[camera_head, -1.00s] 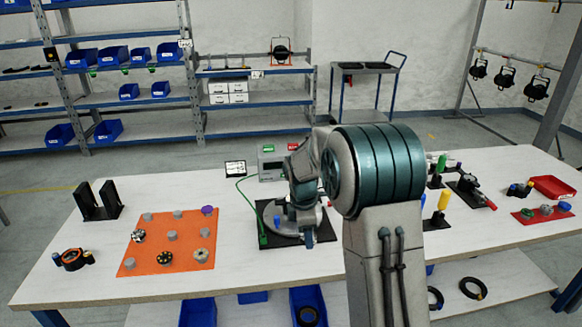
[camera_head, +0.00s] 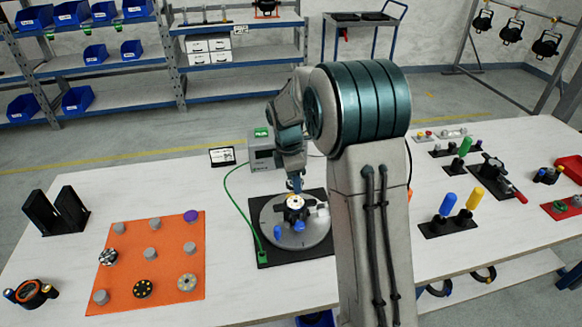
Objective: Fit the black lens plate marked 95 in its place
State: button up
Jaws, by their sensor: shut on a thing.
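My gripper (camera_head: 294,189) points down over a round grey turntable (camera_head: 270,238) on a black base plate. It is shut on a small black piece with a pale, yellowish middle (camera_head: 295,203), low over the turntable. Whether this piece touches the turntable I cannot tell. A black disc with yellow dots (camera_head: 144,289) lies on the orange mat (camera_head: 165,310). A silvery disc (camera_head: 187,282) and a black-and-white disc (camera_head: 108,257) are also there. No mark 95 is readable on any piece.
Blue knobs (camera_head: 299,226) and a pale block (camera_head: 322,211) sit on the turntable. A grey box (camera_head: 262,154) and a small display (camera_head: 222,156) stand behind. Blue and yellow handles (camera_head: 447,204) stand right of my arm.

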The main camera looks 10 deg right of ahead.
aim_at(296, 200)
jog(key=shift+s+f+b, duration=0.15)
jog(key=shift+f+b, duration=0.3)
jog(key=shift+f, duration=0.1)
jog(key=shift+f+b, duration=1.5)
jog(key=shift+f, duration=0.75)
jog(key=shift+d, duration=0.1)
jog(key=shift+f, duration=0.2)
jog(key=o, duration=0.6)
jog(key=shift+o, duration=0.2)
jog(key=o, duration=0.6)
jog(key=shift+c, duration=0.2)
jog(key=shift+r, duration=0.15)
jog(key=r, duration=0.4)
jog(key=a+r, duration=0.1)
jog(key=r, duration=0.8)
jog(key=shift+a+r, duration=0.25)
jog(key=shift+a, duration=0.1)
